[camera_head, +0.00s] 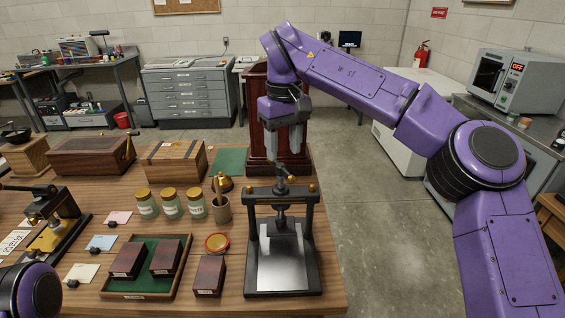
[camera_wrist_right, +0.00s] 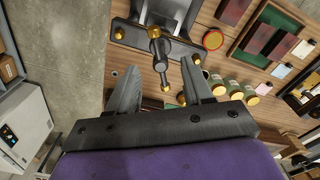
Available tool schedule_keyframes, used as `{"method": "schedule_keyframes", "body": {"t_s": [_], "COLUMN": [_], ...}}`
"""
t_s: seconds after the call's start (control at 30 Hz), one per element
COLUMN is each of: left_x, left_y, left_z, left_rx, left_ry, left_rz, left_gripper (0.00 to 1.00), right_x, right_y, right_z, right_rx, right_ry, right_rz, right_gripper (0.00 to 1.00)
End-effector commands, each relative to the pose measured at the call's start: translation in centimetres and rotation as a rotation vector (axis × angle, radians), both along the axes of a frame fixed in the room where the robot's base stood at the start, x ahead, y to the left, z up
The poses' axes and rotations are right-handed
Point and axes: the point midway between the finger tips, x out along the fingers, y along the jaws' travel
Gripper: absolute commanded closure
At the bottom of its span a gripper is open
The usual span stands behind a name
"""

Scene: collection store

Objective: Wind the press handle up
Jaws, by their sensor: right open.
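The press (camera_head: 309,255) is a black frame with two posts, brass knobs and a pale plate on its base, standing at the table's front right; it also shows at the top of the right wrist view (camera_wrist_right: 190,12). Its dark handle (camera_head: 281,187) sits on the central screw; in the right wrist view the handle (camera_wrist_right: 160,60) has brass ends. My right gripper (camera_head: 290,153) is open above the handle, fingers pointing down. In the right wrist view the handle appears between its fingertips (camera_wrist_right: 160,75), with no visible contact. My left gripper is out of view.
Left of the press are a pot with a tool (camera_head: 221,211), a red-rimmed dish (camera_head: 217,242), a dark red box (camera_head: 209,276) and a green-lined tray (camera_head: 184,283). A dark wooden cabinet (camera_head: 259,110) stands behind. Floor right of the table is clear.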

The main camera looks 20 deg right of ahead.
Motion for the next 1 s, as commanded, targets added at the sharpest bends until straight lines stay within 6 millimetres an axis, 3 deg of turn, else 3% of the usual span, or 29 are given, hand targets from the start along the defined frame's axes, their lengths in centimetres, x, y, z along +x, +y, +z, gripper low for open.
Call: {"method": "schedule_keyframes", "body": {"t_s": [0.1, 0.2, 0.57, 0.73, 1.0], "left_x": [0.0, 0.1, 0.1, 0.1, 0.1], "left_y": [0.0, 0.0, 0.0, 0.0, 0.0], "left_z": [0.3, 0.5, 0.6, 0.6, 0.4], "left_rx": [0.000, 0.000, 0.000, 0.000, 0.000], "left_ry": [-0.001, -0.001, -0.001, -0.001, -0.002], "left_rz": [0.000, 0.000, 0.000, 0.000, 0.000], "left_gripper": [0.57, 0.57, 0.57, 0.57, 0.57], "right_x": [0.1, 0.1, 0.1, 0.1, 0.1], "right_y": [-0.1, 0.0, 0.0, 0.0, 0.0], "right_z": [-2.6, -4.0, -5.1, -5.1, -5.1], "right_rx": [0.000, -0.002, -0.003, -0.003, -0.004], "right_ry": [0.005, 0.004, 0.000, 0.000, -0.001], "right_rz": [0.002, 0.002, 0.002, 0.002, 0.015], "right_gripper": [0.50, 0.50, 0.50, 1.00, 1.00]}}
